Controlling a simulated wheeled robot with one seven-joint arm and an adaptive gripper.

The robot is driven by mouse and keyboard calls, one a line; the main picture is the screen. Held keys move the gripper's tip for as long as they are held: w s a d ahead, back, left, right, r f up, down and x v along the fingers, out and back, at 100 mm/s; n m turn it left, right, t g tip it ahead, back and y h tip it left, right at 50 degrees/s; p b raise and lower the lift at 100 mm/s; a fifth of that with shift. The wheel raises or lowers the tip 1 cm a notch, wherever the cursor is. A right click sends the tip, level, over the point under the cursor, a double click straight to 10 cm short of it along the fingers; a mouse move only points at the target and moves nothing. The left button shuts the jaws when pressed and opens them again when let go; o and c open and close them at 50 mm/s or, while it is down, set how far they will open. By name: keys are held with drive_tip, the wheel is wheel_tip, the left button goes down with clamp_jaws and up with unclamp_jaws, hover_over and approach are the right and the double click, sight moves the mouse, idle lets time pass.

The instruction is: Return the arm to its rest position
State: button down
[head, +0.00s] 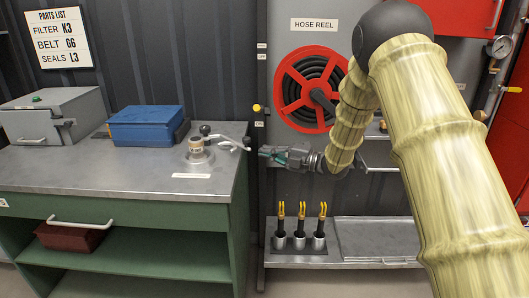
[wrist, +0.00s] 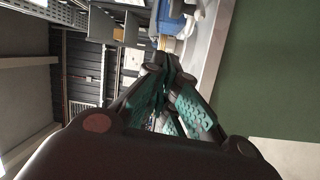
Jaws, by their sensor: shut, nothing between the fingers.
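My arm (head: 440,150) has a bamboo-like pattern and comes in from the right of the head view, bending down in front of the hose reel. My gripper (head: 268,152) points left, just off the right edge of the workbench (head: 120,180). Its fingers are together and nothing is between them. In the wrist view my gripper (wrist: 165,72) also shows closed, with dark and teal fingers.
A blue box (head: 146,126) and a grey case (head: 48,115) stand on the bench. The red hose reel (head: 308,88) is behind my arm. Several yellow-tipped tools in holders (head: 300,236) stand on the low shelf below my gripper. A pressure gauge (head: 500,46) is at the right.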

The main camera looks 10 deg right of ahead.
drive_tip(key=s+f+m+h+p, duration=0.1)
drive_tip(key=s+f+m+h, duration=0.4)
drive_tip(key=f, duration=0.5)
drive_tip(key=s+d+f+m+h+p, duration=0.1)
drive_tip(key=s+f+m+h+p, duration=0.1)
drive_tip(key=s+f+m, duration=0.65)
drive_tip(key=s+f+m+h+p, duration=0.1)
drive_tip(key=s+f+m+h, duration=0.3)
drive_tip(key=f, duration=0.7)
drive_tip(key=s+f+m+g+h+p, duration=0.1)
drive_tip(key=s+f+m+g, duration=0.2)
drive_tip(key=s, duration=1)
drive_tip(key=s+d+f+m+g+h+p, duration=0.1)
drive_tip(key=s+f+m+g+h, duration=0.1)
drive_tip(key=s, duration=1.1)
drive_tip(key=s+d+f+m+g+h+p, duration=0.1)
drive_tip(key=s+f+m+g, duration=0.3)
drive_tip(key=s, duration=0.9)
drive_tip(key=shift+s+d+f+m+g+h+p, duration=0.3)
drive_tip(key=shift+m+g+h, duration=0.1)
drive_tip(key=shift+m, duration=0.55)
